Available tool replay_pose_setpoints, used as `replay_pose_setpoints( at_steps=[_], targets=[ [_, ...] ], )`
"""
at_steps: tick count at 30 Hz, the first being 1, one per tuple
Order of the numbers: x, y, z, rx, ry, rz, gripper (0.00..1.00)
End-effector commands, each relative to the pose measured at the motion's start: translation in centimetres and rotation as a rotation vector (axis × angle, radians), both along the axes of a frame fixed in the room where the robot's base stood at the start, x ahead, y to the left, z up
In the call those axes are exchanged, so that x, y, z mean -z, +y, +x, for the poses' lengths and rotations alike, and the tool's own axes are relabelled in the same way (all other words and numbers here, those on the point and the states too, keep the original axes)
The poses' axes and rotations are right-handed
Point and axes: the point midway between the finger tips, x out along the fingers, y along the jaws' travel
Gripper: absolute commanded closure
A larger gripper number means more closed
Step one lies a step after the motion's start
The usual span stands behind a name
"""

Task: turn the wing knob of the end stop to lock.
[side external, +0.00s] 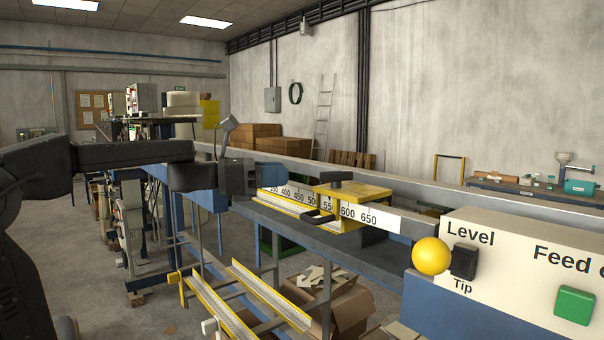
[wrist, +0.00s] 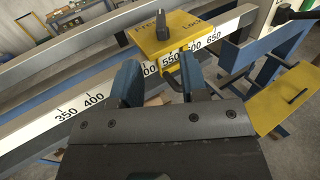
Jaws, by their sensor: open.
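The end stop is a yellow block (side external: 365,193) on the rail with a dark wing knob (side external: 335,178) on top. In the wrist view the block (wrist: 205,30) carries the words "Free" left of the knob (wrist: 161,27) and "Lock" right of it. I cannot tell which word the knob points to. My gripper (side external: 284,173) is left of the end stop in the side view, apart from the knob. In the wrist view its blue fingers are spread, with a gap between them (wrist: 160,76), and hold nothing. The block and knob lie beyond the fingertips.
A white number scale (side external: 375,217) runs along the rail beside the block. A black handle (side external: 318,217) sticks out from the block's near side. A control panel (side external: 530,265) with a yellow ball (side external: 431,256) stands at front right. Yellow-edged supports (side external: 215,308) are below.

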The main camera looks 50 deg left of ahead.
Motion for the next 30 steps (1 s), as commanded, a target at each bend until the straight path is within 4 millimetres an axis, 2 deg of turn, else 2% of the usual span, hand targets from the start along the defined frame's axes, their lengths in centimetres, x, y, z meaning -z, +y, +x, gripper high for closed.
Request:
replay_pose_setpoints(
  at_steps=[4,14,19,23,30],
  targets=[
    [0.0,0.6,-1.1,-0.002,0.0,0.0,0.6],
    [0.0,0.7,-1.4,0.001,0.001,0.0,0.6],
    [0.1,1.2,-2.2,0.0,0.0,0.001,0.6],
    [0.2,0.8,-1.5,0.004,0.001,0.0,0.6],
    [0.2,-1.3,2.2,0.007,0.001,0.0,0.6]
  ],
)
